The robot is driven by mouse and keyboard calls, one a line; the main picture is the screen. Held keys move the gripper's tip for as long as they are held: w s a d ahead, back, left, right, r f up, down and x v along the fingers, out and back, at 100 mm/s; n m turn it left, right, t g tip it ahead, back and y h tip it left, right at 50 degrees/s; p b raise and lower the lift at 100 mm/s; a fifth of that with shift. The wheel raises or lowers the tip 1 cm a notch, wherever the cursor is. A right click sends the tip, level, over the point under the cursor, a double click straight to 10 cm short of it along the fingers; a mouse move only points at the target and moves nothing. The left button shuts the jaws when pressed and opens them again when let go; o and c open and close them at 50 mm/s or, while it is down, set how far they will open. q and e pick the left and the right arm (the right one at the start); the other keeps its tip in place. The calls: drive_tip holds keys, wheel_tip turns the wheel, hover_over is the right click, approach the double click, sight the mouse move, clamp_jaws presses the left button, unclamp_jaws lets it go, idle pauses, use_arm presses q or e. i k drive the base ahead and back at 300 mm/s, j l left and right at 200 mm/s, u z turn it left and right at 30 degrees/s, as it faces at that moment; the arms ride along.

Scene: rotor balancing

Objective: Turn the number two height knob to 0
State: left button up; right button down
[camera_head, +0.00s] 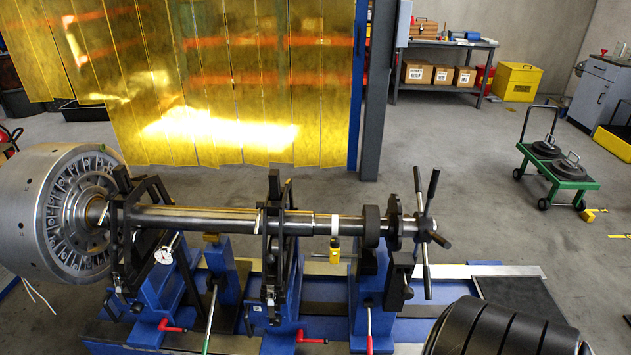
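No knob with a readable number or scale shows, so I cannot tell which one is the number two height knob. The balancing machine's blue supports (222,270) carry a long steel shaft (195,220) with a large silver rotor (25,215) at its left end. A black spoked handle (425,228) stands at the shaft's right end. Levers with red grips (311,338) sit low on the supports, and a rod (211,318) stands among them. Neither of my grippers is in view.
A black ribbed rounded shape (500,332) fills the bottom right. Yellow strip curtains (250,80) hang behind the machine beside a dark post (377,90). A green cart (560,168) with black weights stands at right. A workbench (445,48) is at the back.

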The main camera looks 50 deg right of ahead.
sight(276, 322)
drive_tip(key=z, duration=1.15)
